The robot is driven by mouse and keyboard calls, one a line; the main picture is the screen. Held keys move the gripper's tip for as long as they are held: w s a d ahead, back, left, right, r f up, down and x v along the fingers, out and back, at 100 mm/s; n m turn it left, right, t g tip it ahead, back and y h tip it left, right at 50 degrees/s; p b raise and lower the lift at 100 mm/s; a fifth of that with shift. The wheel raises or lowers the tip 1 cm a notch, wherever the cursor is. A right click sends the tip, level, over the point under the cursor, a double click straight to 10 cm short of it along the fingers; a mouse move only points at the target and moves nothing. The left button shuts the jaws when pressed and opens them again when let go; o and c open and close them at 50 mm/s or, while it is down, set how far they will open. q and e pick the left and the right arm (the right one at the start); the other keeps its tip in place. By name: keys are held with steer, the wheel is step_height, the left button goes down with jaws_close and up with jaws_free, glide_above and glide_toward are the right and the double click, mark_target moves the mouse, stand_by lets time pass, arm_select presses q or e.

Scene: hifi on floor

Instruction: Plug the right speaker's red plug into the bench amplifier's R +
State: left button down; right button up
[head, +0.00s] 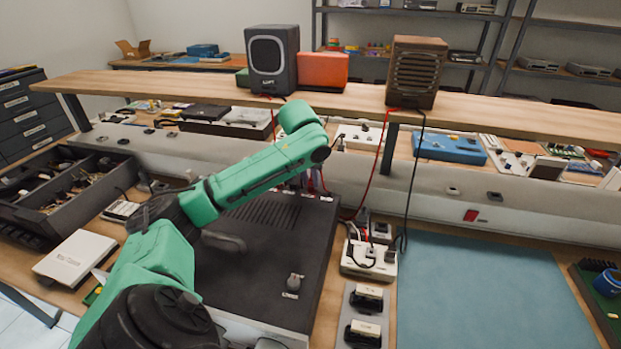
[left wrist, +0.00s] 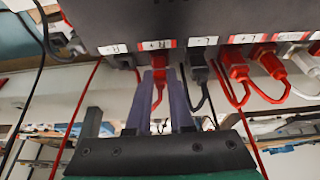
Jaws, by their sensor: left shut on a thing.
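My left gripper (left wrist: 160,86) is shut on a red plug (left wrist: 159,73) with a red cable hanging from it. The plug points at the rear panel, directly under the red-marked label (left wrist: 157,44) that appears to read R +. I cannot tell how deep it sits in the socket. The black amplifier (head: 262,215) lies on the bench in the head view; its rear panel (left wrist: 180,18) fills the top of the left wrist view. The brown right speaker (head: 415,70) stands on the shelf, with red and black cables hanging down. In the head view my arm hides the fingers. The right gripper is not in view.
A black plug (left wrist: 199,72) and another red plug (left wrist: 235,70) sit close to the right of the held plug. The grey speaker (head: 272,60) and a red box (head: 323,70) stand on the shelf.

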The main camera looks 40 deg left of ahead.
arm_select(q)
steer(key=c, duration=0.7)
jaws_free()
steer(key=shift+r, duration=0.1)
steer(key=p+v, duration=0.2)
steer(key=v, duration=0.4)
steer(key=p+v, duration=0.2)
steer(key=v, duration=0.4)
steer(key=w+p+v, duration=0.1)
steer(key=p+v, duration=0.1)
steer(key=v, duration=0.5)
steer(key=shift+w+a+r+p, duration=0.1)
steer(key=shift+a+r+p, duration=0.15)
steer(key=shift+r+p, duration=0.1)
